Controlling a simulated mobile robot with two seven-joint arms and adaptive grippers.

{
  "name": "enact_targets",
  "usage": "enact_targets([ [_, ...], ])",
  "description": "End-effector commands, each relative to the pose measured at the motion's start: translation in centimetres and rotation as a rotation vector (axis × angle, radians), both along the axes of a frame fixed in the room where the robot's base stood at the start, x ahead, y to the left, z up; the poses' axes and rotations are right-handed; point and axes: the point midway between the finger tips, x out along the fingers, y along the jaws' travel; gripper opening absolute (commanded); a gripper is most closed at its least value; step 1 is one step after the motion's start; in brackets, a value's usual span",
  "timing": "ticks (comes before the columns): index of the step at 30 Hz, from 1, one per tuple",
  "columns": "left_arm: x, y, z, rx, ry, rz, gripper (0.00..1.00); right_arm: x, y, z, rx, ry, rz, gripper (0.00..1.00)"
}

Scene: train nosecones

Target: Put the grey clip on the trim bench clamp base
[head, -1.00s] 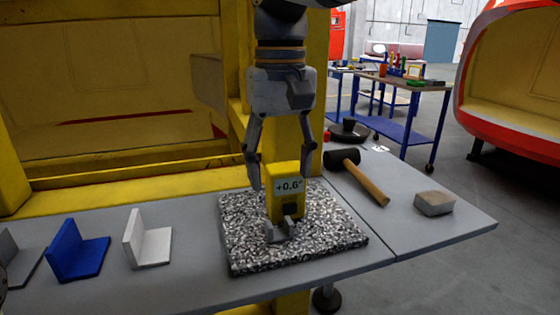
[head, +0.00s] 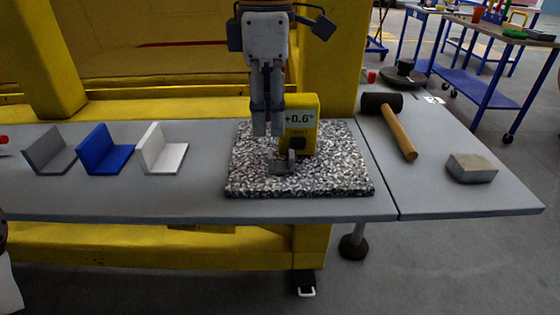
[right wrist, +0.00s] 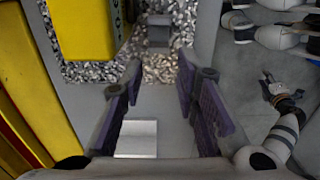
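A grey L-shaped piece (head: 48,152), which looks like the grey clip, stands on the bench at the left in the head view. A small grey fixture (head: 283,163) sits on the speckled slab (head: 340,182), in front of a yellow device; it may be the clamp base, but no label shows. My right gripper (head: 267,132) points down over the slab, seen nearly edge-on, close to the yellow device. In the right wrist view my right gripper (right wrist: 165,110) has its two fingers apart, with nothing held between them.
Blue (head: 106,150) and white (head: 162,150) L-shaped pieces stand right of the grey one. The yellow device (head: 302,118) reads +0.6°. A mallet (head: 398,130) and a grey block (head: 472,168) lie on the right part of the bench. The bench front is clear.

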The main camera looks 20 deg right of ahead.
Motion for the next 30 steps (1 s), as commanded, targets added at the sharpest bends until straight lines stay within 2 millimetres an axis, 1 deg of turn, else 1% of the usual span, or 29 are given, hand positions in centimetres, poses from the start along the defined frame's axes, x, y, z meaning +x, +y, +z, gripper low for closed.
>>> enact_targets([
  [1, 0.1, 0.0, 0.1, 0.0, -0.003, 0.0, 0.32, -0.1, 0.0, -0.9, 0.002, 0.002, 0.0, 0.28],
  [5, 0.1, 0.0, 0.1, 0.0, -0.005, 0.0, 0.32, -0.1, 0.0, -2.6, 0.0, 0.001, -0.001, 0.28],
  [10, 0.3, 0.0, 0.3, -0.001, -0.01, 0.0, 0.32, 0.2, 0.3, -5.8, 0.002, 0.003, -0.001, 0.28],
  [13, 0.3, 0.0, 0.3, 0.0, -0.012, 0.0, 0.32, 0.2, 0.3, -7.3, 0.0, 0.0, -0.001, 0.28],
  [15, 0.3, 0.0, 0.3, 0.0, -0.012, 0.0, 0.32, 0.2, 0.3, -7.7, 0.001, -0.001, -0.003, 0.28],
  [20, 0.3, 0.0, 0.3, 0.0, -0.012, 0.0, 0.32, 0.2, 0.3, -7.8, 0.001, -0.002, -0.003, 0.28],
  [21, 0.3, 0.0, 0.3, 0.0, -0.012, 0.0, 0.32, 0.2, 0.3, -7.8, 0.0, -0.002, -0.003, 0.26],
  [23, 0.3, 0.0, 0.3, 0.0, -0.012, 0.0, 0.32, 0.2, 0.3, -7.8, 0.0, -0.002, -0.003, 0.12],
  [24, 0.3, 0.0, 0.3, -0.001, -0.011, 0.0, 0.32, 0.2, 0.3, -7.8, 0.0, -0.002, -0.003, 0.08],
  [26, 0.3, 0.0, 0.3, 0.0, -0.012, 0.0, 0.32, 0.2, 0.3, -7.8, 0.0, -0.002, -0.003, 0.08],
  [27, 0.3, 0.0, 0.3, -0.001, -0.011, 0.0, 0.32, 0.2, 0.3, -7.8, 0.0, -0.002, -0.003, 0.05],
  [30, 0.3, 0.0, 0.3, -0.001, -0.011, 0.0, 0.32, 0.2, 0.3, -7.8, 0.001, -0.001, -0.003, 0.05],
])
